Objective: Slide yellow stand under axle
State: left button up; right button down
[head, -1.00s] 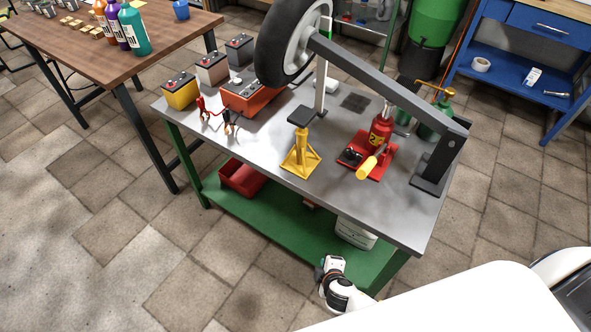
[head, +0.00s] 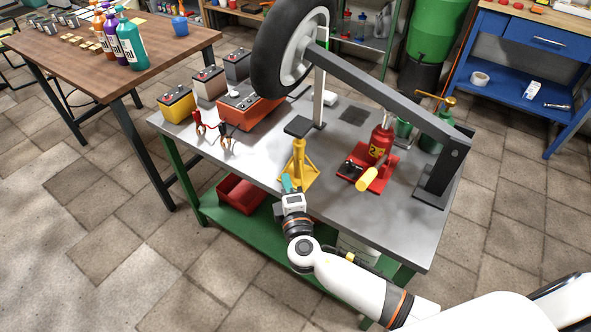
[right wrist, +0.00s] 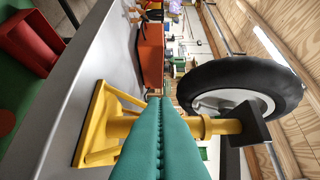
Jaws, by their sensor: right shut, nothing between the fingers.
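The yellow stand (head: 299,161) stands upright on the grey bench top near its front edge, with a dark flat pad (head: 298,127) on top. The grey axle beam (head: 385,92) slopes from the wheel (head: 290,50) down to a post at the bench's right; the stand is in front of it, not under it. My right gripper (head: 288,184), with teal fingers, is shut and empty at the front side of the stand. In the right wrist view the shut fingers (right wrist: 160,140) overlap the stand's column (right wrist: 200,127); I cannot tell whether they touch. My left gripper is not in view.
A red bottle jack (head: 379,150) with a yellow handle stands right of the stand. An orange charger (head: 250,110) with clamps and several batteries are at the left. Green bottles stand behind the jack. Bare bench top lies between stand and jack.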

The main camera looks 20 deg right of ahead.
aim_at(296, 173)
jog(key=w+d, duration=0.2)
jog(key=d, duration=0.1)
jog(key=shift+w+p, duration=0.35)
jog(key=shift+w+d, duration=0.1)
jog(key=shift+d, duration=0.05)
